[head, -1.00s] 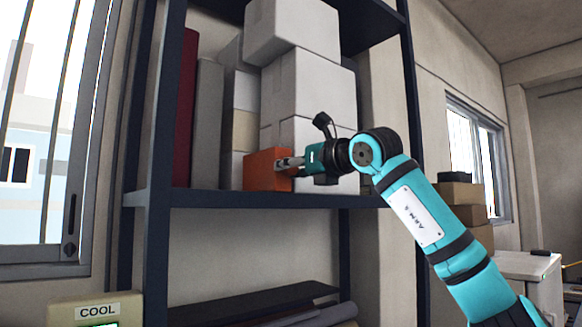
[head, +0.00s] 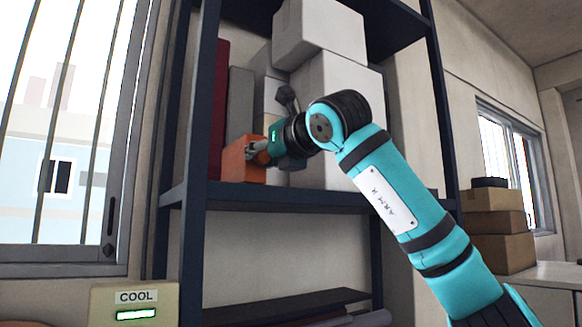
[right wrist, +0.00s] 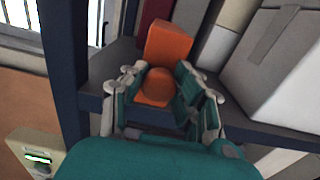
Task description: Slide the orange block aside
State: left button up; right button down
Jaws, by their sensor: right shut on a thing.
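The orange block (head: 240,163) stands on the dark shelf board (head: 330,198), near its left end and front edge. It also shows in the right wrist view (right wrist: 168,45), with a rounded orange knob (right wrist: 157,86) on its near face. My right gripper (head: 256,150) reaches in from the right and is shut on the knob of the orange block. In the right wrist view its fingers (right wrist: 158,82) stand on both sides of the knob. The block's far side is hidden. My left gripper is not in view.
A dark red upright panel (head: 217,105) and a grey one (head: 239,105) stand behind the block. White boxes (head: 320,35) are stacked to the right. The shelf's left post (head: 200,130) is close to the block's left. A box labelled COOL (head: 135,300) is at lower left.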

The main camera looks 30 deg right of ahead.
jog(key=shift+s+a, duration=0.1)
jog(key=shift+a, duration=1.05)
jog(key=c, duration=1)
grip_release()
jog(key=shift+o, duration=0.2)
jog(key=s, duration=1.1)
jog(key=shift+s+d, duration=0.4)
jog(key=shift+d, duration=0.05)
